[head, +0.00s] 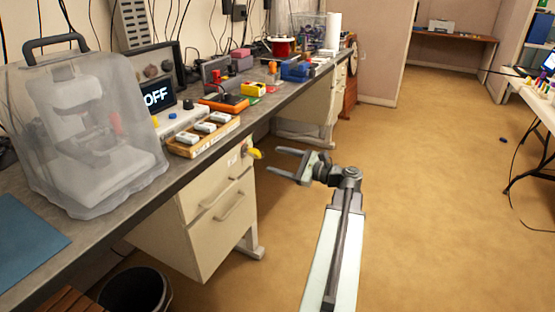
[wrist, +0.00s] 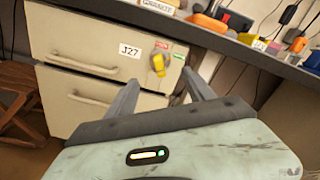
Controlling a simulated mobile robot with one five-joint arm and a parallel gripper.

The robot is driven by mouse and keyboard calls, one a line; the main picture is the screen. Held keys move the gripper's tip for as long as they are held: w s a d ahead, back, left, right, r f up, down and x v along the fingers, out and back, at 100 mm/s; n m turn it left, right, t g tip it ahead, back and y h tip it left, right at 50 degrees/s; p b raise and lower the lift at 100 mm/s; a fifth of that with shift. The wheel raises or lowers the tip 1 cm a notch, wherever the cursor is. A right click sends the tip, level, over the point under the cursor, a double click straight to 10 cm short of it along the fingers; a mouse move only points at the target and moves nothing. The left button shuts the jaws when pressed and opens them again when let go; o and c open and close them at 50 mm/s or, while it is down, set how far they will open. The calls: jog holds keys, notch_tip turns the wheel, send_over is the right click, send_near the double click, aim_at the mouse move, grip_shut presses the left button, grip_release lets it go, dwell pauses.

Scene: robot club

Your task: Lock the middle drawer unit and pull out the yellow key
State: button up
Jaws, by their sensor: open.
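The cream drawer unit (head: 200,232) hangs under the workbench, with two drawers and bar handles visible. Its drawers look closed. In the wrist view the unit (wrist: 85,62) carries a label reading J27. The yellow key (head: 254,153) sits at the upper right of the unit's front, and it also shows in the wrist view (wrist: 158,64), beside small red and green stickers. My gripper (head: 273,165) is open and empty, a little to the right of the key in the head view. In the wrist view its fingers point toward the drawer front, with the key between and beyond them.
The workbench (head: 50,268) runs along the left, crowded with a covered machine (head: 95,140), a wooden tray (head: 205,137) and tools. A black bin (head: 135,291) stands on the floor below. Another drawer unit (head: 322,105) is farther along.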

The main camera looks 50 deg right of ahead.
aim_at(260, 155)
jog(key=x, duration=1)
jog(key=shift+s, duration=0.1)
